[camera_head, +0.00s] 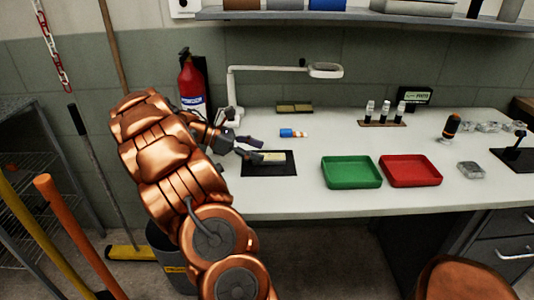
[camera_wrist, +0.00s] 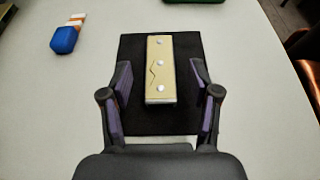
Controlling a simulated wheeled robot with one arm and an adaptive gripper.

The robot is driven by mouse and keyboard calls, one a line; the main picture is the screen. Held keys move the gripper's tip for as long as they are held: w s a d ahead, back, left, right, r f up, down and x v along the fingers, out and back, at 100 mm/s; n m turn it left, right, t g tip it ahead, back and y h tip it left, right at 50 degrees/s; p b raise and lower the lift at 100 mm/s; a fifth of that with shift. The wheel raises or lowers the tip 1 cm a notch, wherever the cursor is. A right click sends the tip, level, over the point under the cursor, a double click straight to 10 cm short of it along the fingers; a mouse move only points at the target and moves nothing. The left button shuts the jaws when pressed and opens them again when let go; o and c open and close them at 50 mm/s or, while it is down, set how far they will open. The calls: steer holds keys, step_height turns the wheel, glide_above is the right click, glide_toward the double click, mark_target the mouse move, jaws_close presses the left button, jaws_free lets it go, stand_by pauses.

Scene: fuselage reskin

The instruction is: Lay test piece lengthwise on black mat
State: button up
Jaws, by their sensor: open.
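The test piece is a flat beige bar with three light round spots and a dark zigzag line. In the wrist view the test piece (camera_wrist: 160,70) lies on the black mat (camera_wrist: 133,55), its long side along the mat's long side as far as I can see. In the head view the test piece (camera_head: 270,157) also shows on the mat (camera_head: 284,168). My gripper (camera_wrist: 163,90) is open, with one finger on each side of the piece and a gap to both. In the head view my gripper (camera_head: 253,148) is over the mat's left part.
A green tray (camera_head: 351,172) and a red tray (camera_head: 410,170) stand to the right. A white magnifier lamp (camera_head: 235,95) stands behind my gripper. White tabletop is free between the mat and the green tray.

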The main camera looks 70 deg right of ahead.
steer(key=v, duration=0.7)
steer(key=shift+w+a+p, duration=0.1)
steer(key=shift+w+p, duration=0.2)
steer(key=shift+p, duration=0.05)
steer(key=shift+a+r, duration=0.1)
steer(key=shift+a, duration=0.2)
steer(key=a+t, duration=0.1)
steer(key=a, duration=0.2)
steer(key=a+t, duration=0.1)
steer(key=a, duration=0.2)
steer(key=a+m, duration=0.1)
steer(key=a, duration=0.3)
steer(key=shift+s+r+t, duration=0.3)
steer(key=shift+s+t, duration=0.1)
steer(key=s+a+f+m+t+y, duration=0.1)
steer(key=s+a, duration=0.3)
steer(key=a, duration=0.7)
steer(key=s+a+f+m+t+y, duration=0.1)
steer(key=s+a+f+t+y, duration=0.1)
steer(key=a, duration=0.9)
steer(key=s+a+f+m+t+y, duration=0.1)
steer(key=s+a+f, duration=0.4)
steer(key=a, duration=0.7)
steer(key=s+t+y, duration=0.1)
steer(key=t, duration=0.1)
steer(key=shift+s+m+t, duration=0.3)
steer(key=shift+m, duration=0.1)
steer(key=shift+f, duration=0.1)
